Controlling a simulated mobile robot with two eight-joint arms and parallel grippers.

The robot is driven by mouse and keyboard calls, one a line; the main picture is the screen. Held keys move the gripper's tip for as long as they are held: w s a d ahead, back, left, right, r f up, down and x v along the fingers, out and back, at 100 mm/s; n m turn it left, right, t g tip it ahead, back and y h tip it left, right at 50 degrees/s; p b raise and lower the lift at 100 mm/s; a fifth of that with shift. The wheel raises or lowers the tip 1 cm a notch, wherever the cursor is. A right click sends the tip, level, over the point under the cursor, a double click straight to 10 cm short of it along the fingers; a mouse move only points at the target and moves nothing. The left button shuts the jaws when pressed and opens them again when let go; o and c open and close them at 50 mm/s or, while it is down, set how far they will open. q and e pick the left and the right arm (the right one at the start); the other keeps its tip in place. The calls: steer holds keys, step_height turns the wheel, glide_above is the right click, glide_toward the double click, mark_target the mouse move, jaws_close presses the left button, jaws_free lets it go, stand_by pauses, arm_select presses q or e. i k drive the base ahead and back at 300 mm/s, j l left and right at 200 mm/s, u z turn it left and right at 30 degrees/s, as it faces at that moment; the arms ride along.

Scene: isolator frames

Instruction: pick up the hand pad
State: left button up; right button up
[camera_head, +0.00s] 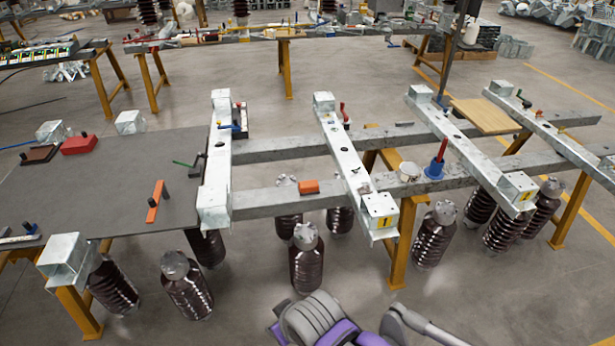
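I cannot tell for sure which thing is the hand pad. A small orange block (308,187) lies flat on the front horizontal beam, between two white cross beams. A red block with a dark knob (79,144) lies on the grey board at the left, with a similar dark brown block (39,154) beside it. An orange bar-shaped tool (155,202) with a dark grip also lies on that board. Neither of my grippers shows in the head view. Purple and grey parts, probably mine, show at the bottom edge, apart from these things.
The grey board (95,190) covers the frame's left part. White cross beams (345,160) stand above the long beams. A red-handled tool in a blue cup (437,162) stands on the front beam. Brown ribbed insulators (306,262) hang or stand below. Floor in front is partly open.

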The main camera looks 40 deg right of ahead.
mark_target(309, 187)
steer(key=i+l, duration=0.15)
steer(key=l, duration=0.25)
steer(key=i+l, duration=0.2)
steer(key=l, duration=0.2)
steer(key=i+l, duration=0.15)
steer(key=l, duration=0.2)
steer(key=i+l, duration=0.2)
steer(key=l, duration=0.2)
steer(key=i+l, duration=0.15)
steer(key=l, duration=0.25)
